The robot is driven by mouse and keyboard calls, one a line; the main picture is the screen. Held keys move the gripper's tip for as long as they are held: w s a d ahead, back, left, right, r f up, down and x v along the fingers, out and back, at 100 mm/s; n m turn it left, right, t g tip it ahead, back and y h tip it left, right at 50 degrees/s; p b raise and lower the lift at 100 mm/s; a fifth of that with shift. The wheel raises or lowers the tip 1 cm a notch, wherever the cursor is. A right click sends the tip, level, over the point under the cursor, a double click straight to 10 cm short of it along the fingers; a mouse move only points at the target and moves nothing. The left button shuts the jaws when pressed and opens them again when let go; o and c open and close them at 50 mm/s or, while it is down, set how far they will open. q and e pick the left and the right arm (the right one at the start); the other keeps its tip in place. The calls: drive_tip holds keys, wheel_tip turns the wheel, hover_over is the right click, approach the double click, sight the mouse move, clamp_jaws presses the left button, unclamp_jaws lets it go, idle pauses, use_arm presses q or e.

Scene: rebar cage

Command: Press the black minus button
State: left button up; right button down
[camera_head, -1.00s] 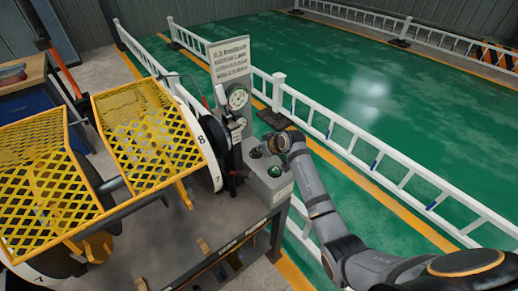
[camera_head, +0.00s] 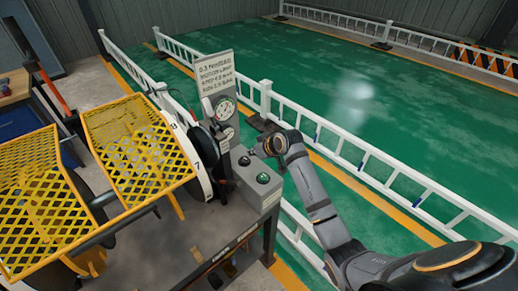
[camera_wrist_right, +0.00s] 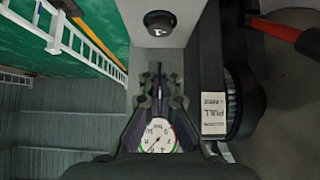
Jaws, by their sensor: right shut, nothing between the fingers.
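The black button (camera_head: 244,160) sits on top of the grey control box (camera_head: 251,189), behind a green button (camera_head: 263,178). In the right wrist view the black button (camera_wrist_right: 160,22) shows a pale mark and lies straight beyond the fingertips. My right gripper (camera_head: 262,149) is shut and empty, above and beside the black button at the back of the box. In the right wrist view the closed fingertips (camera_wrist_right: 158,76) point at the button, with a visible space between them. My left gripper is not in view.
A gauge panel (camera_head: 217,84) with dials stands behind the box, close to my gripper. Yellow mesh guards (camera_head: 137,150) cover the machine at left. A white railing (camera_head: 369,159) runs behind my arm. The green floor (camera_head: 330,75) beyond is clear.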

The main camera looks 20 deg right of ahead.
drive_tip(key=v, duration=0.4)
drive_tip(key=shift+s+d+r+b, duration=0.15)
drive_tip(key=shift+r+b, duration=0.15)
idle(0.8)
drive_tip(key=r+b, duration=0.1)
drive_tip(key=b, duration=0.3)
drive_tip(key=shift+r, duration=0.35)
